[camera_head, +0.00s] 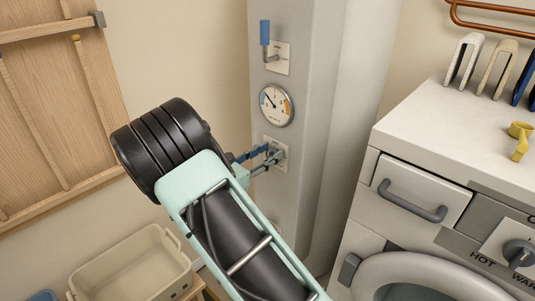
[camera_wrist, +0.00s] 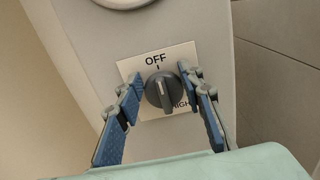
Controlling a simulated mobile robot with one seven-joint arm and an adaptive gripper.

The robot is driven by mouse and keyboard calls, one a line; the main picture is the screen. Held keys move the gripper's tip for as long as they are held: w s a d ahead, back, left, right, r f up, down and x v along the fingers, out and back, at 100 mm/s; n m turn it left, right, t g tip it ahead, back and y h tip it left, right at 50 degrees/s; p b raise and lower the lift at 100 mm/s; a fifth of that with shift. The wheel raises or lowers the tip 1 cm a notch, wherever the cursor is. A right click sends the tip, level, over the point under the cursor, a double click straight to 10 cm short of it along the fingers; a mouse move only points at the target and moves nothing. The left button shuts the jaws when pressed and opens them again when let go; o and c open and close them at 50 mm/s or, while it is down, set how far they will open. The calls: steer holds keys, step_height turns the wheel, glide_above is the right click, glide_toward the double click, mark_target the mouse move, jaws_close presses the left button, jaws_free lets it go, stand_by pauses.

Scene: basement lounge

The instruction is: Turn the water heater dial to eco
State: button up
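The water heater dial (camera_wrist: 161,95) is a dark grey round knob with a raised grip bar, on a white square plate (camera_wrist: 127,67). The plate reads OFF above the knob, and part of HIGH shows at lower right. The grip bar stands nearly upright; I cannot tell for certain which end points. No eco label shows; my left finger covers part of the plate. My gripper (camera_wrist: 161,77) is open, its blue-padded fingers on either side of the dial, with small gaps seen. In the head view my gripper (camera_head: 264,158) is at the plate (camera_head: 281,157), hiding the dial.
Above the plate on the grey heater (camera_head: 315,130) are a round gauge (camera_head: 276,105) and a blue-handled valve (camera_head: 265,34). A white washer (camera_head: 400,170) with its own knob (camera_head: 519,252) stands right. A beige bin (camera_head: 135,264) is at lower left, below a wooden rack (camera_head: 55,110).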

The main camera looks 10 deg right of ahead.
steer(key=c, duration=0.5)
steer(key=shift+m, duration=0.3)
steer(key=m+b, duration=0.3)
steer(key=shift+s+d+f, duration=0.2)
steer(key=shift+s+f, duration=0.05)
steer(key=shift+s, duration=0.05)
steer(key=m+b, duration=0.3)
steer(key=f+m+b, duration=0.1)
steer(key=m+b, duration=0.2)
steer(key=s+m+b, duration=0.1)
steer(key=m+b, duration=0.2)
steer(key=shift+d+f, duration=0.15)
steer(key=shift+d, duration=0.2)
steer(key=m+b, duration=0.3)
steer(key=shift+b, duration=0.35)
steer(key=shift+c, duration=0.2)
